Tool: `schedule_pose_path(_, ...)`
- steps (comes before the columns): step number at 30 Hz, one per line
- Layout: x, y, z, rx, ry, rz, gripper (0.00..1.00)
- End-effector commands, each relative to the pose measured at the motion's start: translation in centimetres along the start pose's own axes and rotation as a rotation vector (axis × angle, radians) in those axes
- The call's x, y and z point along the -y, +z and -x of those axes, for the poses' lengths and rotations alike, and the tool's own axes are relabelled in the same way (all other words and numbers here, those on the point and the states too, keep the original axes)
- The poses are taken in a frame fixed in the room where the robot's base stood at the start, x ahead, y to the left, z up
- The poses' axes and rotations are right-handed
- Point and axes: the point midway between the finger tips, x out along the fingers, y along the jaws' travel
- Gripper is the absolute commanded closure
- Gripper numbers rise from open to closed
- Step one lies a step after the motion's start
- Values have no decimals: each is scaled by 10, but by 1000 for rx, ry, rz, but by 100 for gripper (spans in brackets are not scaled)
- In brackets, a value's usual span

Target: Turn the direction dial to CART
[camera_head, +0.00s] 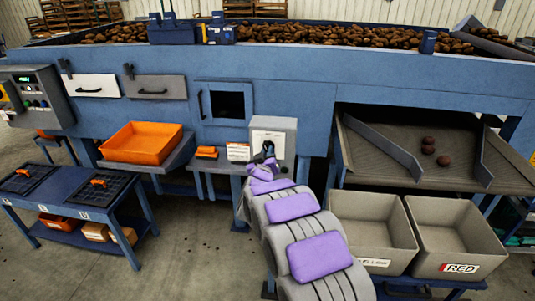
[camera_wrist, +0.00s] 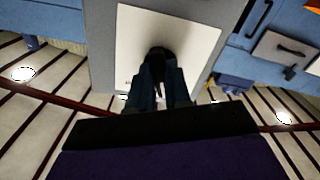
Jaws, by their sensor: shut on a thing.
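The direction dial (camera_wrist: 158,52) is a dark knob on a white plate (camera_wrist: 190,28) in the wrist view. The plate is on the front of a grey box (camera_head: 288,128), which shows in the head view on the blue machine. My gripper (camera_wrist: 158,80) is shut on the dial, its two dark fingers on either side of it. In the head view my gripper (camera_head: 268,152) reaches the lower part of the plate and covers the dial. The dial's pointer and the lettering on the plate cannot be read.
An orange tray (camera_head: 143,143) stands left of the box, with a small orange item (camera_head: 206,152) between. Two grey bins, one labelled RED (camera_head: 460,240), stand at the right below a chute (camera_head: 400,150) holding several potatoes. Open floor (camera_head: 190,250) lies at the front left.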

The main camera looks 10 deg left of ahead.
Motion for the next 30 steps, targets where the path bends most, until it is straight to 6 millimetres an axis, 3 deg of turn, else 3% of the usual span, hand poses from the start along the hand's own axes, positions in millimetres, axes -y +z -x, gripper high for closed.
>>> schedule_pose_path(30,6,1,1,4,-5,-924,100)
